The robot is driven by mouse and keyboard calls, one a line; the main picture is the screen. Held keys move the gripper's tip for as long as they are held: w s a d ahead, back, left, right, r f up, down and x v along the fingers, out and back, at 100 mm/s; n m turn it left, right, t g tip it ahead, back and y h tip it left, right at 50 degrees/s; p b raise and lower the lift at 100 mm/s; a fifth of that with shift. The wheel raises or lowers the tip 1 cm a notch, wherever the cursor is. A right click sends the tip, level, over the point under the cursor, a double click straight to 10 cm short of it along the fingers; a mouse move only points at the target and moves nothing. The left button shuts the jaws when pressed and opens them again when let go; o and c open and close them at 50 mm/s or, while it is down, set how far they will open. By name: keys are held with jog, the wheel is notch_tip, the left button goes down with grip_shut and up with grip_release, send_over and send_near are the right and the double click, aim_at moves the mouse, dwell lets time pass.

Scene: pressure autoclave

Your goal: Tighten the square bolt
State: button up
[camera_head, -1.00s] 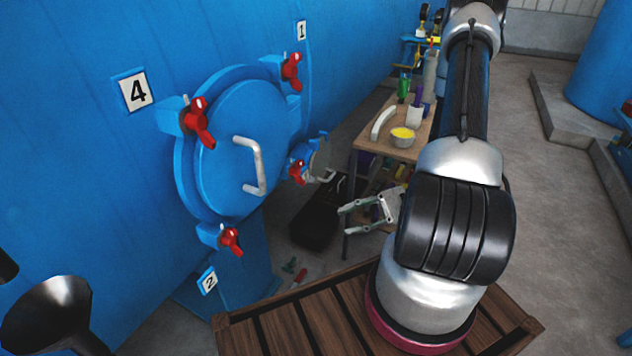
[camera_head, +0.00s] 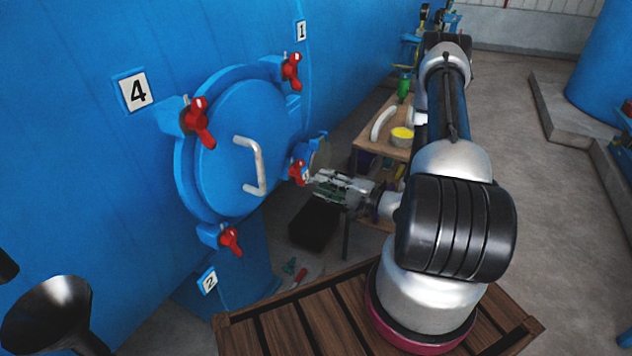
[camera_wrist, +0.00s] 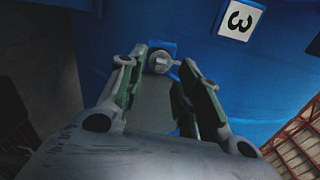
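The square bolt (camera_wrist: 160,63) shows in the wrist view as a small pale metal piece on a blue block, ahead of my gripper (camera_wrist: 156,66). The fingers are spread, one on each side of the bolt in the picture. I see no clear contact, and cannot tell how far the tips are from it. In the head view my gripper (camera_head: 314,180) points left, close to the lower right red wing handle (camera_head: 299,171) of the round blue door (camera_head: 228,125). The bolt is not discernible in the head view.
A plate marked 3 (camera_wrist: 240,18) is near the bolt. The door has a pale bar handle (camera_head: 250,165) and other red wing handles (camera_head: 199,122). A wooden table (camera_head: 370,142) with a yellow-filled bowl (camera_head: 401,136) stands behind my arm. A dark funnel (camera_head: 48,315) is at lower left.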

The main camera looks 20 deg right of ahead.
aim_at(308, 178)
jog(key=shift+x, duration=1.5)
grip_shut()
